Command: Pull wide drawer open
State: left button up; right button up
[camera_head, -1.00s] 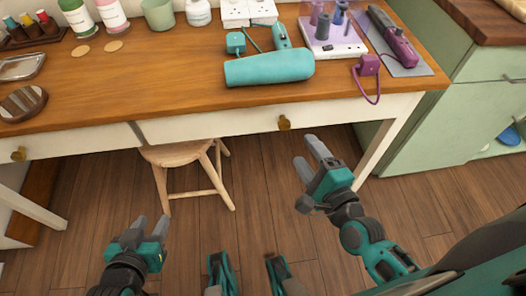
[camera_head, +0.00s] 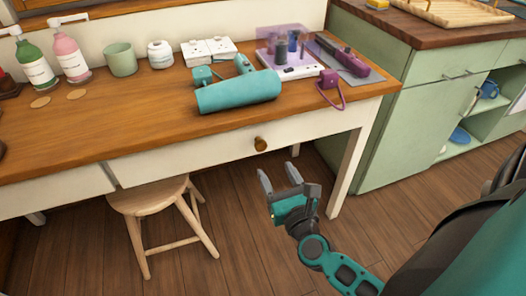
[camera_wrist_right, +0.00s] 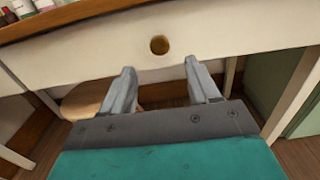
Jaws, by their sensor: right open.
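The wide drawer (camera_head: 205,157) is a cream front under the wooden tabletop, with a round brass knob (camera_head: 260,143). It looks closed. My right gripper (camera_head: 279,178) is open and empty, in front of and a little below the knob in the head view. In the right wrist view, the knob (camera_wrist_right: 159,45) lies beyond the gap between the open fingers (camera_wrist_right: 162,82), not touched by them. My left gripper is out of view.
A wooden stool (camera_head: 150,200) stands underneath. The table's right leg (camera_head: 350,170) and a green cabinet (camera_head: 410,115) are to the right.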

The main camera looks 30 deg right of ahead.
aim_at(262, 147)
jog(key=x, duration=0.8)
jog(key=shift+w, duration=0.35)
grip_shut()
